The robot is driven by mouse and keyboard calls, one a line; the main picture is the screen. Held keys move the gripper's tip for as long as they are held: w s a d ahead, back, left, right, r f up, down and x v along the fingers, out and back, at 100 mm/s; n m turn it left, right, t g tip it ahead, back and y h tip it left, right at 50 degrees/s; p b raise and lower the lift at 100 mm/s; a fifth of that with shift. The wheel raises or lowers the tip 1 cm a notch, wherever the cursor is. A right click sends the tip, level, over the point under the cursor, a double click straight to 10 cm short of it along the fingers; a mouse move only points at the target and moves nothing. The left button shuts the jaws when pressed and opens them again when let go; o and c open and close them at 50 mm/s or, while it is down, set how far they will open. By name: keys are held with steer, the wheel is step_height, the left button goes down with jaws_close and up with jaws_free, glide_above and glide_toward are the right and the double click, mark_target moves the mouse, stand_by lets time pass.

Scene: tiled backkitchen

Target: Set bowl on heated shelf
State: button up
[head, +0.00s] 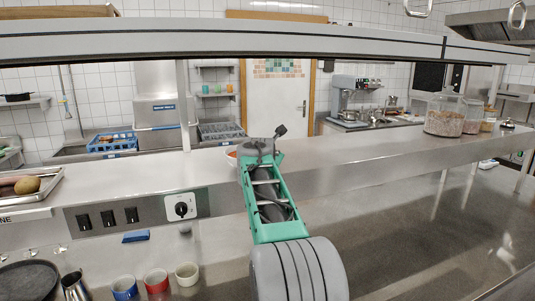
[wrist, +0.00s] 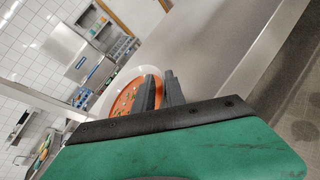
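The bowl (wrist: 108,93) is white with orange-red food in it. In the wrist view it lies just beyond my gripper (wrist: 160,80), with its right rim at the two dark fingers. The fingers stand a narrow gap apart and seem to pinch the rim, though the contact is partly hidden. In the head view only a sliver of the bowl (head: 231,154) shows left of my gripper (head: 258,143), at the steel shelf's level. The steel shelf (head: 350,149) runs across the view, with switches and a dial (head: 181,207) on its front. I cannot tell whether the bowl touches it.
An upper shelf (head: 300,44) spans the view above my arm. Glass jars (head: 445,116) stand at the shelf's right end, and a food tray (head: 38,187) is at the left. Cups (head: 156,281) stand on the lower counter. The shelf between bowl and jars is clear.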

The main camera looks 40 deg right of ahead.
steer(key=shift+o, duration=1.4)
steer(key=b+v, duration=0.4)
steer(key=v, duration=0.8)
steer(key=s+a+f+m+g+y, duration=0.1)
steer(key=s+a+f+m+y, duration=0.3)
steer(key=a+f, duration=0.35)
steer(key=s+a+f+m+g+y, duration=0.1)
steer(key=s+a+f+m, duration=0.2)
steer(key=a+f+m, duration=0.5)
steer(key=s+a+f+m+g+y, duration=0.4)
steer(key=s+a+f+m, duration=0.7)
steer(key=s+a+f, duration=0.3)
steer(key=s+f, duration=0.2)
steer(key=s, duration=0.1)
steer(key=shift+s+f, duration=0.25)
steer(key=shift+s, duration=0.05)
